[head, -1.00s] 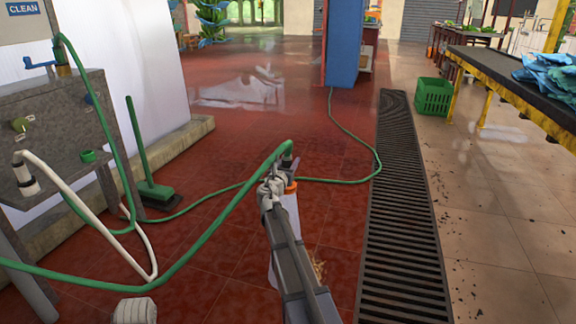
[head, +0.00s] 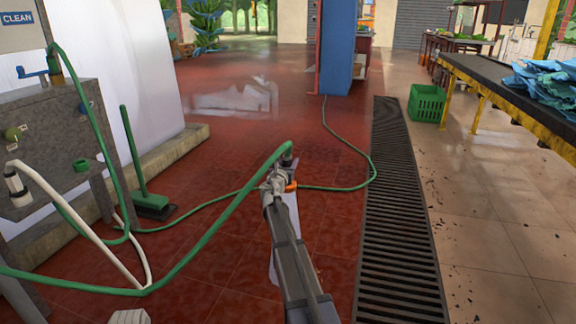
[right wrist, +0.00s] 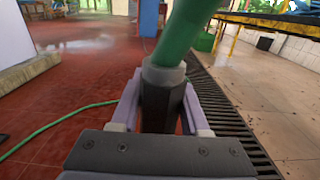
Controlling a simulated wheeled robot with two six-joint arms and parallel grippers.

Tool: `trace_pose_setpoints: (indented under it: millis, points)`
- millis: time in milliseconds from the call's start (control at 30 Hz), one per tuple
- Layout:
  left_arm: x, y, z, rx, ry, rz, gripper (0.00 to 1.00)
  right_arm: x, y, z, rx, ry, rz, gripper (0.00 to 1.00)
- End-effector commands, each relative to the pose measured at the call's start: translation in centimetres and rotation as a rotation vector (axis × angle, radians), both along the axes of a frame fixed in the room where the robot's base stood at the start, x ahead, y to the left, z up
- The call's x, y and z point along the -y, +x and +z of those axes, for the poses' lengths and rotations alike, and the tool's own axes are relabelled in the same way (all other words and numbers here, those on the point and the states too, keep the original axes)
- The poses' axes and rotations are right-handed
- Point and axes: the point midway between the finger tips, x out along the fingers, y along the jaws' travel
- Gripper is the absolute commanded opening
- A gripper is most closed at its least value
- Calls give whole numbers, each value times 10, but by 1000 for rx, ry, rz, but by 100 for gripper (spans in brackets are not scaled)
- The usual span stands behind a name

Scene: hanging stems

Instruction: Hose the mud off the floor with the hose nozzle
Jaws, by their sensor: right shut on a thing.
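My right gripper (head: 277,180) is shut on the hose nozzle (head: 287,158) and holds it above the red tiled floor. The nozzle is dark with a grey collar, and it also shows between the fingers in the right wrist view (right wrist: 160,95). The green hose (head: 215,222) runs from the nozzle down to the left. Dark mud specks (head: 468,262) lie on the pale tiles right of the drain. Little mud shows on the red floor (head: 225,245) near my arm, where a wet sheen lies farther back.
A long drain grate (head: 400,215) runs along the right of the red floor. A green crate (head: 429,103) and a yellow-framed conveyor table (head: 510,85) stand at right. A blue pillar (head: 338,50) rises behind.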

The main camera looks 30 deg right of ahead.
Motion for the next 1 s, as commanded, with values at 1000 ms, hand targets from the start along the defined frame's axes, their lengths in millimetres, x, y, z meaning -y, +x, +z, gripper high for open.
trace_pose_setpoints:
  millis: [1000]
  points:
    - [0,0,0,0,0,0,95,52,44,0,0,0,0,0]
